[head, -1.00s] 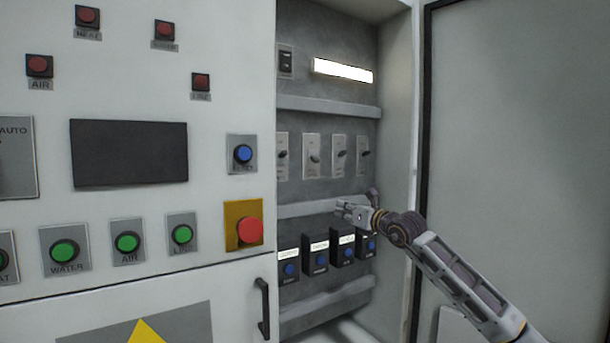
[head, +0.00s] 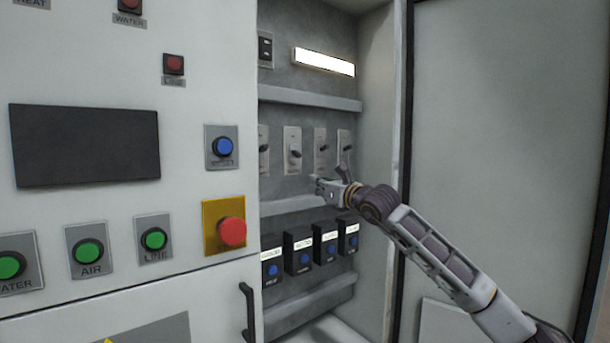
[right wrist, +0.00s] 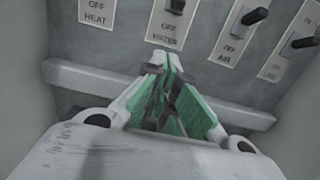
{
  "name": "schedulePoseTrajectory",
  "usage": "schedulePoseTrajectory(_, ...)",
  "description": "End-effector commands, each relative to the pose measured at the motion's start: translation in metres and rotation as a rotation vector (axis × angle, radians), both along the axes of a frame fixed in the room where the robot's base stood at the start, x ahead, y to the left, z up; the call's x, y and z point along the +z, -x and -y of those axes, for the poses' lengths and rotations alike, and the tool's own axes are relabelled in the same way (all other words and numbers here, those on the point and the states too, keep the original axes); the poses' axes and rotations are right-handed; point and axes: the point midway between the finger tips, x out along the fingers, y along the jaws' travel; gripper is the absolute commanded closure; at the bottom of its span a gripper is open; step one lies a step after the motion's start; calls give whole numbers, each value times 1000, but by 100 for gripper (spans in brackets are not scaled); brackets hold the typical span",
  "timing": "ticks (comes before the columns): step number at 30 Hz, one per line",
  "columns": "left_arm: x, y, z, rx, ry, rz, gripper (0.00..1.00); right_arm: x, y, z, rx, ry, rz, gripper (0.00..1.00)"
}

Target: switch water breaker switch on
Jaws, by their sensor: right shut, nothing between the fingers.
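The water breaker switch (head: 293,150) is the second from the left in a row of breaker switches on the cabinet's back wall. In the right wrist view its plate (right wrist: 167,24) reads OFF WATER, and its dark lever (right wrist: 176,5) is cut by the top edge. My right gripper (head: 319,187) is shut and empty, below the breaker row inside the cabinet. In the right wrist view its green-padded fingertips (right wrist: 164,62) meet just below the water plate; contact cannot be told. My left gripper is not in view.
The heat plate (right wrist: 97,12) lies left of the water plate, the air plate (right wrist: 233,42) right. A grey rail (head: 300,204) runs below the breakers, with several black boxes (head: 298,251) beneath. The control panel (head: 180,110) borders the left, the open door (head: 490,120) the right.

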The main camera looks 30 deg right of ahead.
Motion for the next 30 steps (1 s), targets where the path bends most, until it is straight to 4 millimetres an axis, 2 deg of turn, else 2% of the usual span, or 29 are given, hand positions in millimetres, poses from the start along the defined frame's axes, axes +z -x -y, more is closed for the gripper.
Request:
schedulePoseTrajectory(8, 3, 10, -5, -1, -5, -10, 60, 2, -10, 0, 0, -3, 1, 100)
schedulePoseTrajectory(18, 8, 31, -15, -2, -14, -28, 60, 5, -34, -2, 0, -3, 2, 100)
schedulePoseTrajectory(25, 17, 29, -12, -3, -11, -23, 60, 7, -53, -4, 0, -2, 1, 100)
schedulePoseTrajectory(30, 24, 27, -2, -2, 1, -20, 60, 8, -68, -5, 1, -2, 1, 100)
